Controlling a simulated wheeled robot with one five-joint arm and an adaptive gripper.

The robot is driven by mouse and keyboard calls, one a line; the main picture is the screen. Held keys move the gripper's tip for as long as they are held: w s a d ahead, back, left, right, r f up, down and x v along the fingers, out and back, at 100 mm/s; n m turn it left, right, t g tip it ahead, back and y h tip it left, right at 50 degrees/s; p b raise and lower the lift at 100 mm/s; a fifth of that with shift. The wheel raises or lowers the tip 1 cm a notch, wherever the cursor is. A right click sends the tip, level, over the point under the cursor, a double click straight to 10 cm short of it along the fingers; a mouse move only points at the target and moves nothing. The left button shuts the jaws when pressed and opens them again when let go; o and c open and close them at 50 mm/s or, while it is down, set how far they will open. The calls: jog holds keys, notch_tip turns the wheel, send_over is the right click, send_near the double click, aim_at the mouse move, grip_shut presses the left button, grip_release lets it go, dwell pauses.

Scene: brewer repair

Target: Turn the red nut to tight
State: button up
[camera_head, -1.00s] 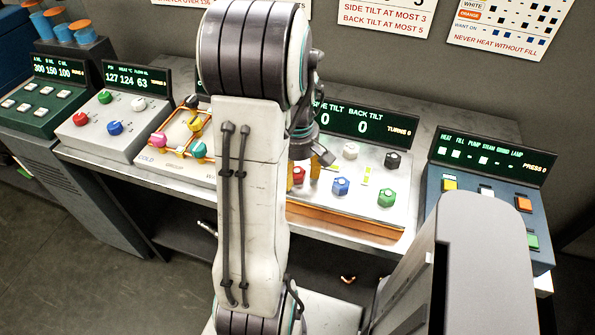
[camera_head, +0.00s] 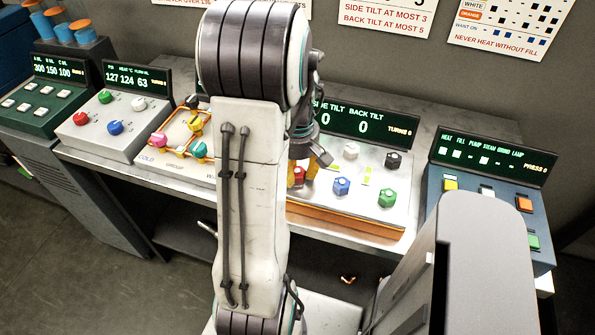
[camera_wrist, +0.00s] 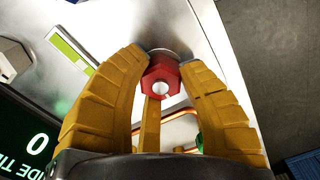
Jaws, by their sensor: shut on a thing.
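The red nut (camera_wrist: 161,76) is a hexagonal nut with a pale round centre, on the pale panel of the tilt console. In the wrist view it sits between the yellow fingertips of my gripper (camera_wrist: 160,68), which are shut on its sides. In the head view the red nut (camera_head: 299,175) is partly hidden behind my arm and fingers, and my gripper (camera_head: 303,172) comes down on it from above. The tilt display (camera_head: 358,122) reads side tilt 0, back tilt 0 and turns 0.
A blue nut (camera_head: 342,187), a green nut (camera_head: 387,197), a black nut (camera_head: 393,160) and a white nut (camera_head: 351,150) stand close by on the same panel. An orange-edged rail runs along its front. A button console (camera_head: 480,220) stands to the right.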

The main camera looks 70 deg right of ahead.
jog(key=m, duration=0.2)
jog(key=m+b, duration=0.1)
jog(key=m, duration=0.1)
jog(key=shift+a+f, duration=0.15)
jog(key=shift+f, duration=0.05)
jog(key=m+b, duration=0.1)
jog(key=m, duration=0.3)
jog(key=shift+m, duration=0.4)
jog(key=m, duration=0.4)
jog(key=shift+a, duration=0.1)
jog(key=shift+m+b, duration=0.5)
jog(key=shift+m, duration=1.7)
jog(key=o, duration=1.2)
jog(key=shift+w+r, duration=0.1)
